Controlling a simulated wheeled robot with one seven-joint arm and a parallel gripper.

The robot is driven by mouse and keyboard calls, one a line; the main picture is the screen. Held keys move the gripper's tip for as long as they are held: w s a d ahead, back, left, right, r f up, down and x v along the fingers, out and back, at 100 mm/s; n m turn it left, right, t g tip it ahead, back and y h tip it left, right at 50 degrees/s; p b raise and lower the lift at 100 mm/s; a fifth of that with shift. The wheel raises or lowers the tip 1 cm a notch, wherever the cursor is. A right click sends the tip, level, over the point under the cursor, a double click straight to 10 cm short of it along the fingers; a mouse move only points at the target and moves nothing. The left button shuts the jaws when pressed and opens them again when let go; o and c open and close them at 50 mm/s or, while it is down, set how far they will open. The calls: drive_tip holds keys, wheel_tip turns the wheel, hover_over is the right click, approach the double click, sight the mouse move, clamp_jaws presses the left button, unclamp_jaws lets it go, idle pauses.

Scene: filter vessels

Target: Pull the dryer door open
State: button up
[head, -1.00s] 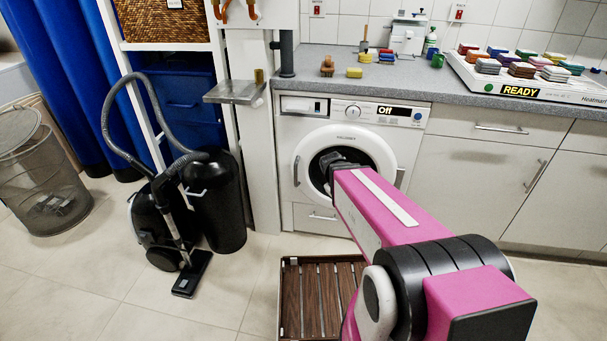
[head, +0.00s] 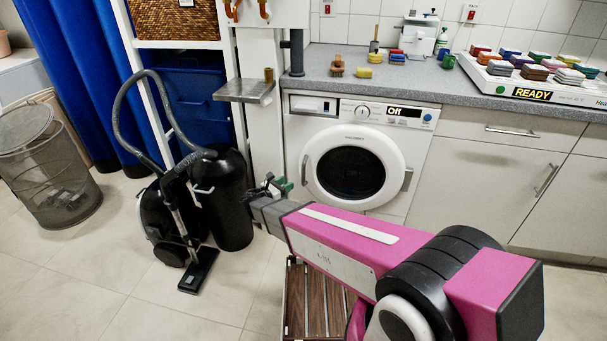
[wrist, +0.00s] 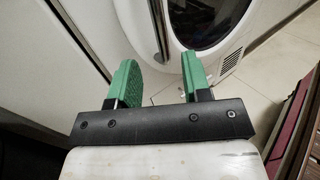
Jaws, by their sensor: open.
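The white dryer (head: 420,128) stands under the counter. Its round white door (head: 392,150) with a dark window looks shut. A slim curved handle (head: 304,170) is on the door's left rim, and a metal piece (head: 407,179) is at its right edge. The handle also shows in the wrist view (wrist: 160,28), beyond and above the gap between my fingertips. My gripper (head: 277,186) has green fingers and is just left of the door, low down. In the wrist view my gripper (wrist: 160,68) is open and empty, apart from the handle.
A slatted wooden rack (head: 318,302) is on the floor under my arm. A black canister (head: 220,200) and vacuum cleaner (head: 165,225) stand at left. A small metal shelf (head: 245,91) juts out above my gripper. Floor at lower left is clear.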

sight(303, 182)
drive_tip(key=x, duration=1)
drive_tip(key=shift+w+d, duration=0.15)
drive_tip(key=shift+w, duration=0.15)
drive_tip(key=shift+s, duration=0.1)
clamp_jaws()
